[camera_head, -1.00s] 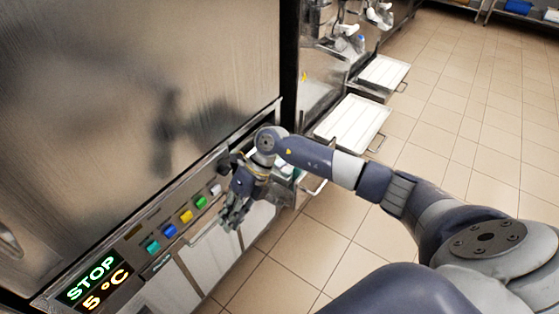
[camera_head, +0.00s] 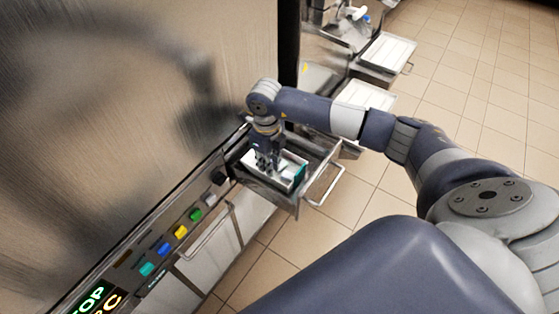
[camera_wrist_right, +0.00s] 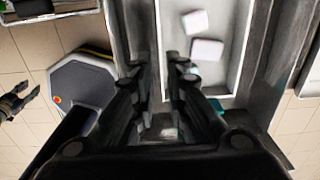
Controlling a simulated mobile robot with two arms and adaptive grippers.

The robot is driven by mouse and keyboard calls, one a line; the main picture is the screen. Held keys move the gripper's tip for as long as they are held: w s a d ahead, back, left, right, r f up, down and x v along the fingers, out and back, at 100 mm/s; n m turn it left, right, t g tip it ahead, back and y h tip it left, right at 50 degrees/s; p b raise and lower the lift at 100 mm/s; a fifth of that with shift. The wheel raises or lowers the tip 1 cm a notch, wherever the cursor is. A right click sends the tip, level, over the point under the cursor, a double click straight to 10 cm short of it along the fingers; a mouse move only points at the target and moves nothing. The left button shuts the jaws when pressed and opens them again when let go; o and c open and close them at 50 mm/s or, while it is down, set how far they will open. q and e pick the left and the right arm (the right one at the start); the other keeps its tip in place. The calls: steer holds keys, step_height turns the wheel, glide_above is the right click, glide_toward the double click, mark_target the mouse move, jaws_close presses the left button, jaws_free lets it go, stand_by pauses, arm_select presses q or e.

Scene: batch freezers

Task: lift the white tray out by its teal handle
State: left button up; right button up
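The white tray (camera_wrist_right: 236,55) sits inside an open metal drawer, with small white blocks in it. Its teal handle (camera_head: 299,176) shows at the tray's near right side. In the right wrist view teal parts (camera_wrist_right: 216,106) show beside and behind my right finger. My right gripper (camera_head: 268,166) points down over the left part of the tray. In the wrist view its fingers (camera_wrist_right: 152,68) are apart, with nothing clearly held between them. Whether they straddle any of the handle is hidden. My left gripper (camera_wrist_right: 20,98) shows small at the wrist view's left edge, its fingers apart.
The drawer's metal walls (camera_head: 252,182) stand close around the tray, and a bar handle (camera_head: 326,186) sticks out in front. The tall steel door (camera_head: 130,90) rises behind. Coloured buttons (camera_head: 163,249) line the panel at left. More drawers with white trays (camera_head: 388,50) stand open farther back.

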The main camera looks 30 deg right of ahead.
steer(key=shift+f, duration=0.4)
step_height(320, 180, down, 4)
steer(key=shift+f+p, duration=0.25)
steer(key=shift+p, duration=0.1)
steer(key=shift+f, duration=0.2)
steer(key=shift+c, duration=1.4)
jaws_close()
arm_select(q)
steer(key=shift+w+d+r, duration=0.2)
steer(key=shift+w+d, duration=0.05)
steer(key=shift+w, duration=0.3)
steer(key=shift+w+d+r, duration=0.2)
steer(key=shift+w, duration=0.35)
steer(key=shift+w, duration=0.1)
